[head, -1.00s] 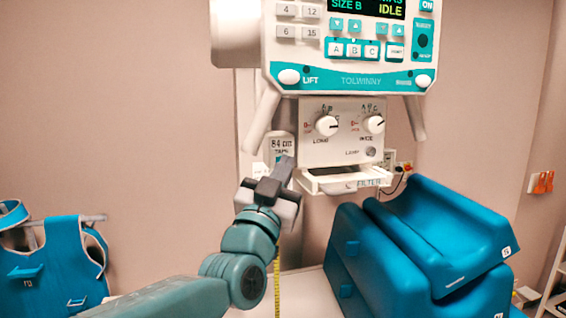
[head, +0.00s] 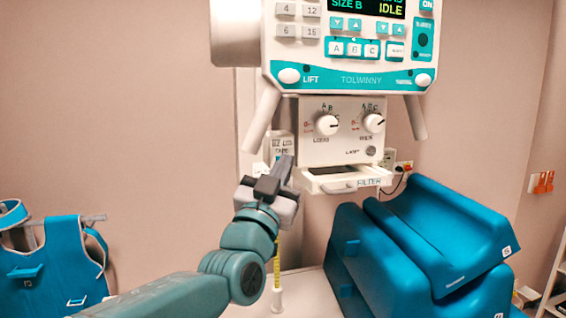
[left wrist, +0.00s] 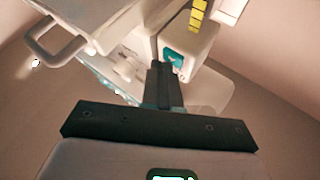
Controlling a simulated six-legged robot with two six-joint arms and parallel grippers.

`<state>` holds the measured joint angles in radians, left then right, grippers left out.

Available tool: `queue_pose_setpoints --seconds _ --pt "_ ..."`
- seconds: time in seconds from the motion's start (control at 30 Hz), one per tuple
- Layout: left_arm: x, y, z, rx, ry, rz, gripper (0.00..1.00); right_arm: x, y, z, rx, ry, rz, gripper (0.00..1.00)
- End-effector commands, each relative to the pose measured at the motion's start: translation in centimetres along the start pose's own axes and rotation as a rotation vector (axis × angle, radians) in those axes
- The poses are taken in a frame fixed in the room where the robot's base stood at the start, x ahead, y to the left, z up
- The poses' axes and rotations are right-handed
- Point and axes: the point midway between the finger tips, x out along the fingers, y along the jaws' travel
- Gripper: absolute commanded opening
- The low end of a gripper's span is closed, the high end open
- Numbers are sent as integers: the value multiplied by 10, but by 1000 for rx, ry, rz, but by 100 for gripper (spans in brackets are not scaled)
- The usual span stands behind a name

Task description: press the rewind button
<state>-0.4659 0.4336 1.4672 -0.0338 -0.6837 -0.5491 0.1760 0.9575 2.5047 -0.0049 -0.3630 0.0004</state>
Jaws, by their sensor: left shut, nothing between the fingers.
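The tape housing (head: 281,147) is a small white box under the console, with a numeric readout. The yellow tape (head: 277,262) hangs below it and ends in a white end piece (head: 277,299). My left gripper (head: 286,164) is shut and empty, pointing up at the housing's lower front and hiding part of it. In the left wrist view the closed fingers (left wrist: 163,75) reach the lower edge of a teal square (left wrist: 175,58) on the box; its marking is too small to read. Contact looks likely but is partly hidden. My right gripper is not in view.
The console (head: 350,78) hangs above, with the knob panel (head: 341,152) and filter tray (head: 345,181) right of the fingers. Blue padded blocks (head: 420,260) stand at right. A blue apron (head: 50,262) hangs at left.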

Motion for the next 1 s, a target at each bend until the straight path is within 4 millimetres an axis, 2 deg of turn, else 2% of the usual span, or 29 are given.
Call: queue_pose_setpoints --seconds 0.23,0.57,1.0 --pt "-10 7 -4 -1 1 1 0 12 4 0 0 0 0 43" --pt "-11 7 -7 0 0 0 0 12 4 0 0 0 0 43" --pt "-39 29 -26 -2 2 2 0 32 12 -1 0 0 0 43"
